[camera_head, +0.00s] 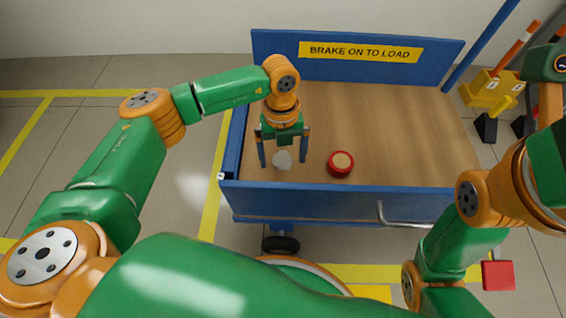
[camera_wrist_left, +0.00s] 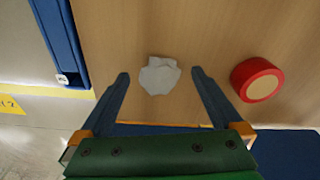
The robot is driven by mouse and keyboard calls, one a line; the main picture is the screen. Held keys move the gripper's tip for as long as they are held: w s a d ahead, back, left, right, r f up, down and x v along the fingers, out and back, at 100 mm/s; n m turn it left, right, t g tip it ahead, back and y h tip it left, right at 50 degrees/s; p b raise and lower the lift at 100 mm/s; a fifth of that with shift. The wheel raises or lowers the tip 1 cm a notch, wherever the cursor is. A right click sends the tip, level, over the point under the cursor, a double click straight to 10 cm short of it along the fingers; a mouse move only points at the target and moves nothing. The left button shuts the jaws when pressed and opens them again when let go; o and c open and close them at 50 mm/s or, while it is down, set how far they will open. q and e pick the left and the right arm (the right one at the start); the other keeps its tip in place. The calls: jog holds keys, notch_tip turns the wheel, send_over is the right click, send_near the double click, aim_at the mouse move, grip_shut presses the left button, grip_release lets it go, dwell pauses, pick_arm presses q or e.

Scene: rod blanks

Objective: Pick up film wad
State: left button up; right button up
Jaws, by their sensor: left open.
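The film wad (camera_head: 282,160) is a small crumpled whitish lump on the wooden bed of the blue cart, near its front left corner. It also shows in the left wrist view (camera_wrist_left: 159,76), just ahead of and between the fingertips. My left gripper (camera_head: 283,162) is open, pointing down over the wad with one finger on each side. In the left wrist view its fingers (camera_wrist_left: 160,74) hold nothing. I cannot tell how far the tips are above the bed. My right arm is at the right, but its gripper's jaws are not visible.
A red roll (camera_head: 340,164) with a tan top lies on the bed right of the wad; it also shows in the wrist view (camera_wrist_left: 258,80). The cart's blue front wall (camera_head: 340,202) and left wall (camera_head: 234,140) are close. The bed behind is clear.

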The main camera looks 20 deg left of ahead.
pick_arm(q)
jog(key=c, duration=1.4)
jog(key=shift+o, duration=0.2)
jog(key=shift+r, duration=0.15)
